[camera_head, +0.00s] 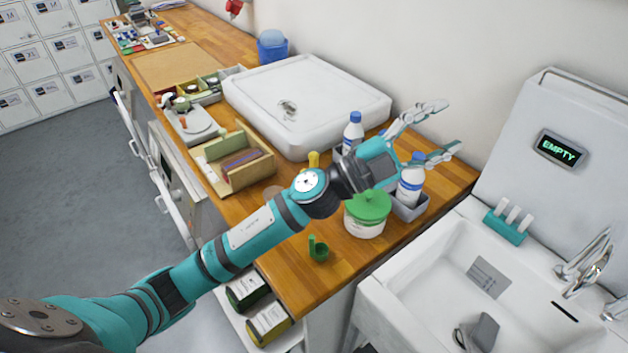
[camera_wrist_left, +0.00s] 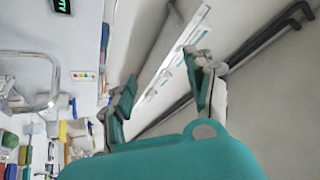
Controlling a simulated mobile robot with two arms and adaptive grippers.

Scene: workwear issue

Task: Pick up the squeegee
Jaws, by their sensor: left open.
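My left gripper (camera_head: 446,128) is open and empty above the back right of the wooden counter, its fingers pointing toward the wall. Both fingers also show in the left wrist view (camera_wrist_left: 160,88), spread apart with nothing between them. I cannot pick out a squeegee with certainty in either view. A dark grey object (camera_head: 484,330) lies in the sink, partly cut by the lower frame edge; I cannot tell what it is. Two dark bent bars (camera_wrist_left: 270,38) lie beyond the fingers in the left wrist view. My right gripper does not show.
Bottles with blue caps (camera_head: 411,180), a green-lidded tub (camera_head: 367,213) and a green scoop (camera_head: 318,249) stand under and near my left arm. A white sink (camera_head: 400,291) with a tap (camera_head: 588,262) is at the right.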

